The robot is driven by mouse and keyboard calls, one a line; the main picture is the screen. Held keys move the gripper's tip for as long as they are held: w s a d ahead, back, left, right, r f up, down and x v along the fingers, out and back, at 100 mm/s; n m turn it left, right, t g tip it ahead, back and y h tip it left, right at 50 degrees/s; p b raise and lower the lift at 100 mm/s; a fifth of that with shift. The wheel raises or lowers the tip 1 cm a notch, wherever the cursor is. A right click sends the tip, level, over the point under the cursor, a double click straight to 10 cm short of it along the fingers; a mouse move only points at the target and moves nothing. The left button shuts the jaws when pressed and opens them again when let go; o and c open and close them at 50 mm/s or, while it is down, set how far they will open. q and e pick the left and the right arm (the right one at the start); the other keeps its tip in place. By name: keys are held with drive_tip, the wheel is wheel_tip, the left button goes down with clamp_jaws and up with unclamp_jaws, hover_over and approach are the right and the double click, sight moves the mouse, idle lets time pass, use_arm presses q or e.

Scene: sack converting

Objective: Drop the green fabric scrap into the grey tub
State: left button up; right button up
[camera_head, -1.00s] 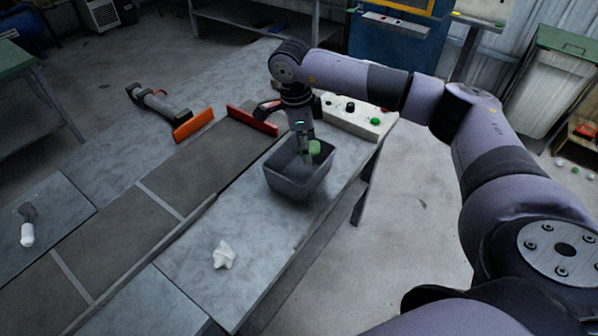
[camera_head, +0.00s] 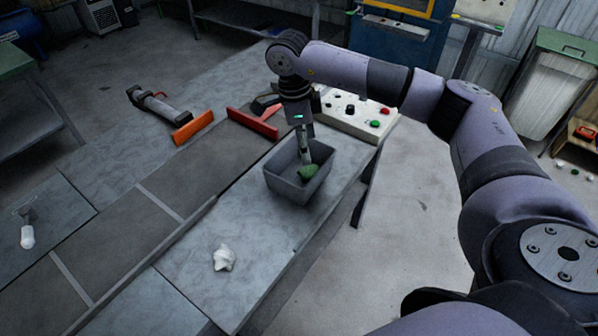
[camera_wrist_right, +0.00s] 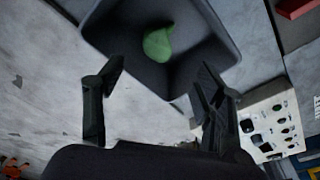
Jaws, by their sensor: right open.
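The green fabric scrap (camera_head: 307,172) is inside the grey tub (camera_head: 289,188), which stands on the bench. In the right wrist view the scrap (camera_wrist_right: 158,43) appears within the dark tub (camera_wrist_right: 112,48), apart from the fingers. My right gripper (camera_head: 304,150) points down over the tub, and in the right wrist view (camera_wrist_right: 150,90) its two fingers are spread wide with nothing between them. Whether the scrap rests on the tub floor is hard to tell. My left gripper is not in view.
A control box with buttons (camera_head: 352,117) stands behind the tub. A crumpled white scrap (camera_head: 223,257) lies on the bench in front. Orange-red guides (camera_head: 252,124) flank the grey belt (camera_head: 128,226). A scraper-like tool with a white handle (camera_head: 27,236) lies far left.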

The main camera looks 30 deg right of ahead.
wheel_tip(320, 180, up, 10)
drive_tip(key=a, duration=0.1)
drive_tip(key=shift+w+a, duration=0.2)
drive_tip(key=shift+w, duration=0.2)
drive_tip(key=shift+f, duration=0.15)
